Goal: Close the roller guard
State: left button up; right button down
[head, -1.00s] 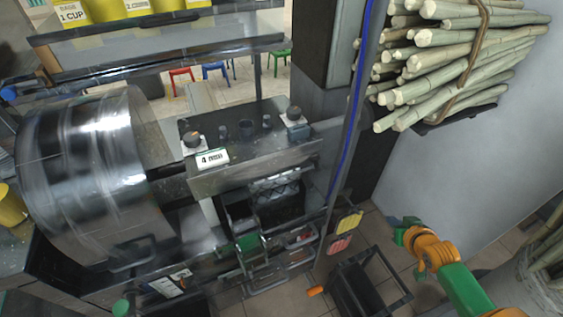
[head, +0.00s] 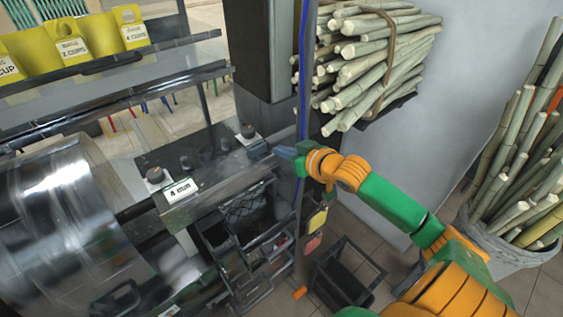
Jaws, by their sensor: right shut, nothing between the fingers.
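A large, shiny curved metal cover (head: 65,225) stands at the left of the head view; it looks like the roller guard of the press. I cannot tell from this angle how far it is open. My right gripper (head: 284,152) is shut and empty. It is at the right end of the metal counter, close to a small grey block (head: 258,149), well to the right of the cover. I cannot tell whether it touches the block. My left gripper is not in view.
A metal counter (head: 225,178) with a small white sign (head: 181,190) lies between the cover and my right gripper. A blue cable (head: 303,70) runs down a post beside the gripper. Bundled canes (head: 375,60) sit above my right arm. A dark bin (head: 345,280) stands below.

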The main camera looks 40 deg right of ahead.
aim_at(271, 158)
jog(key=x, duration=0.3)
jog(key=shift+w+a+r, duration=0.1)
jog(key=f, duration=0.1)
jog(key=s+f+p, duration=0.1)
jog(key=shift+s+a+f, duration=0.1)
jog(key=shift+s+f, duration=0.25)
jog(key=shift+f, duration=0.05)
jog(key=shift+s+d+f, duration=0.2)
jog(key=shift+s, duration=0.4)
jog(key=shift+w+f, duration=0.1)
jog(key=shift+w, duration=0.05)
